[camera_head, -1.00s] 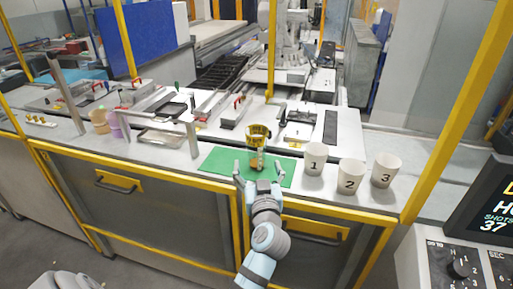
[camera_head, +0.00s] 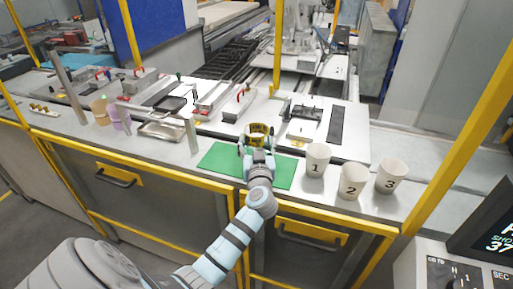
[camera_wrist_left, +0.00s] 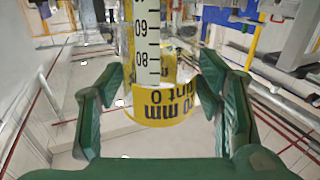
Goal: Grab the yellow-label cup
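The yellow-label cup (camera_head: 260,129) stands at the green mat (camera_head: 220,159), with its yellow upper rim showing and its lower part hidden behind my left gripper (camera_head: 258,145). In the left wrist view the cup (camera_wrist_left: 160,106) shows a yellow band with dark lettering and a white measuring scale above it. The left gripper (camera_wrist_left: 163,78) is open, one finger on each side of the cup. My right gripper is not in view.
White cups numbered 1 (camera_head: 317,160), 2 (camera_head: 351,181) and 3 (camera_head: 390,175) stand right of the mat. A metal tray (camera_head: 162,130) and purple cup (camera_head: 119,118) are to the left. A yellow post (camera_head: 277,50) rises behind. The mat's left part is bare.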

